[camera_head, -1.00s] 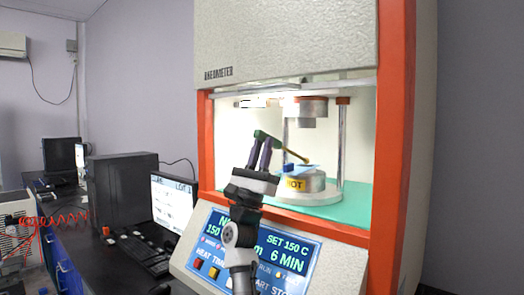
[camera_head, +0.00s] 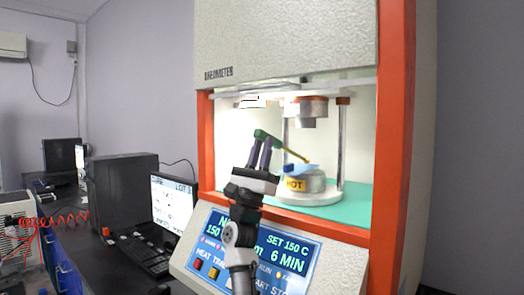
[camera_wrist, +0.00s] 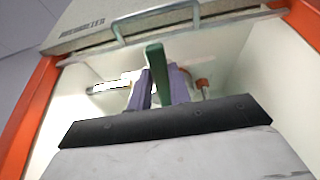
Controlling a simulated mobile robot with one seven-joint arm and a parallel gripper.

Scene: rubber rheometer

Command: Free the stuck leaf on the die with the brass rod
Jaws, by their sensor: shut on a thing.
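My gripper (camera_head: 261,145) has purple fingers and is shut on the green handle (camera_head: 266,137) of the brass rod (camera_head: 292,152). The rod slants down to the right, and its tip is just above or at the blue leaf; I cannot tell if they touch. The blue leaf (camera_head: 301,169) lies on top of the round lower die (camera_head: 316,184), which carries a yellow HOT label. In the wrist view the green handle (camera_wrist: 157,75) stands between the purple fingers (camera_wrist: 159,90); the rod, leaf and lower die are hidden there.
The upper die (camera_head: 306,108) hangs above the lower one, with a metal post (camera_head: 341,145) at the right. The orange frame (camera_head: 391,130) bounds the opening. The control panel (camera_head: 285,258) is below, and a monitor (camera_head: 172,205) stands left.

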